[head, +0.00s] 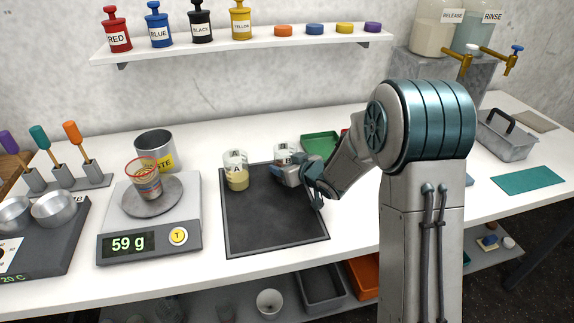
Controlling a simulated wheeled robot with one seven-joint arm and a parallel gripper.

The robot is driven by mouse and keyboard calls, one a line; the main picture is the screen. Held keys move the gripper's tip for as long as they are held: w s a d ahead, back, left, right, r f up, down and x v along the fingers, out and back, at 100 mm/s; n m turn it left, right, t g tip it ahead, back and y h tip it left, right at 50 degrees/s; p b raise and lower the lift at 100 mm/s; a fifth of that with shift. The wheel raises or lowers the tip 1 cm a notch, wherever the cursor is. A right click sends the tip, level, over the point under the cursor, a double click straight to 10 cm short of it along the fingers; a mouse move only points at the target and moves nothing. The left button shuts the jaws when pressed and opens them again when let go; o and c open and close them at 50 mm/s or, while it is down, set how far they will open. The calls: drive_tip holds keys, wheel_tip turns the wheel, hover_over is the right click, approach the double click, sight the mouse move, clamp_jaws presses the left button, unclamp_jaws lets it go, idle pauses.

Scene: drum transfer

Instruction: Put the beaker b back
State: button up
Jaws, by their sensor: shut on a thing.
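A white-labelled beaker, which I take to be beaker b (284,150), stands at the back right of the dark mat (270,225). Its label is too small and partly hidden to read surely. My gripper (289,173) is shut on it from the front right, and the gripper covers its lower part. I cannot tell whether its base touches the mat. Beaker A (236,178), with yellowish contents, stands upright at the back left of the mat, apart from my gripper.
A red-rimmed beaker (147,187) stands on the scale (150,220), which reads 59 g. A waste can (155,145) is behind it. A green tray (319,141) lies just behind my gripper. The front of the mat is clear. A shelf (240,46) with bottles hangs above.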

drive_tip(key=shift+f, duration=0.2)
drive_tip(key=o, duration=1.1)
drive_tip(key=shift+r, duration=0.15)
drive_tip(key=shift+s+d+r, duration=0.1)
drive_tip(key=shift+r, duration=0.05)
drive_tip(key=v, duration=1.2)
drive_tip(key=shift+d, duration=0.1)
